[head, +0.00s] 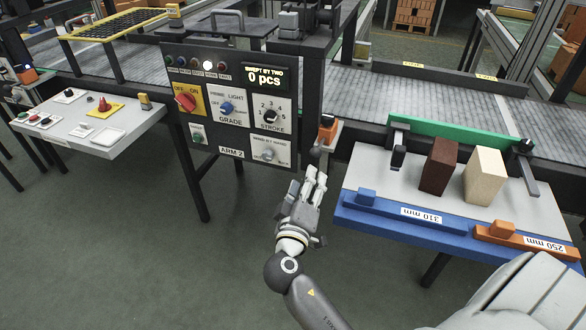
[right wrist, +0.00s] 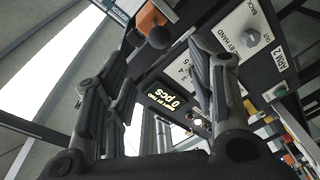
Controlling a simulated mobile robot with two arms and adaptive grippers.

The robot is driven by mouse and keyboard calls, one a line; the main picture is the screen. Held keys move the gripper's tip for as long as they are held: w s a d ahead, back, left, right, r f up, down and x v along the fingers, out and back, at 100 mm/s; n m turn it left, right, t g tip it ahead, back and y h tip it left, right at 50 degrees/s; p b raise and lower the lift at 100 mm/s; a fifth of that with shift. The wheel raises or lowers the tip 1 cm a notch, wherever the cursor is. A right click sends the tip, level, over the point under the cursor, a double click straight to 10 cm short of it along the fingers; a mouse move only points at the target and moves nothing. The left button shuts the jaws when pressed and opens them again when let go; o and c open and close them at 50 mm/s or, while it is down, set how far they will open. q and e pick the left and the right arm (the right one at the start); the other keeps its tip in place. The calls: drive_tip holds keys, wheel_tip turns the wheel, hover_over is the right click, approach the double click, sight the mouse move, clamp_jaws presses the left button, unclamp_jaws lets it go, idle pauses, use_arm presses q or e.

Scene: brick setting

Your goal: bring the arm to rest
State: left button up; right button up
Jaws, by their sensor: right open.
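My right gripper (head: 312,188) is open and empty in the head view, in front of and below the right edge of the ARM 2 control panel (head: 228,112). In the right wrist view its fingers (right wrist: 165,90) are spread, with the panel's lit display (right wrist: 170,103) seen between them. An orange-topped post (head: 328,130) stands just beyond the fingertips; whether they touch cannot be told. An orange block (right wrist: 150,17) and a dark round knob (right wrist: 160,38) show near the fingers in the wrist view. The display (head: 263,77) reads 0 pcs. My left gripper is out of view.
A table (head: 372,172) at right bears a dark brown block (head: 440,165), a cream block (head: 484,176), a blue bar (head: 400,213) and an orange bar (head: 520,240). A conveyor (head: 400,95) runs behind. A light side table (head: 75,125) stands left. Floor in front is clear.

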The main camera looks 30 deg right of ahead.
drive_tip(key=a+f+n+g+y, duration=0.1)
drive_tip(key=a+f+n+y, duration=0.15)
drive_tip(key=f, duration=0.75)
drive_tip(key=a+f+n+g+y, duration=0.1)
drive_tip(key=a+f+y, duration=0.15)
drive_tip(key=f, duration=0.75)
drive_tip(key=s+a+f+g+y, duration=0.15)
drive_tip(key=s+f, duration=0.25)
drive_tip(key=f, duration=0.4)
drive_tip(key=s+a+f+g+y, duration=0.1)
drive_tip(key=s+f+g+y, duration=0.1)
drive_tip(key=s+f, duration=0.5)
drive_tip(key=s+f+m+g+y, duration=0.1)
drive_tip(key=s+f+g, duration=0.1)
drive_tip(key=s+f, duration=0.4)
drive_tip(key=s+f+m+g+y+p, duration=0.1)
drive_tip(key=s+f, duration=0.6)
drive_tip(key=s, duration=0.7)
drive_tip(key=s+f+m+g+y, duration=0.1)
drive_tip(key=s+f+g, duration=0.2)
drive_tip(key=s+f, duration=0.4)
drive_tip(key=s, duration=0.4)
drive_tip(key=shift+d+f+m+g+y+p, duration=0.15)
drive_tip(key=shift+m+g+y+p, duration=0.2)
drive_tip(key=shift+p, duration=0.05)
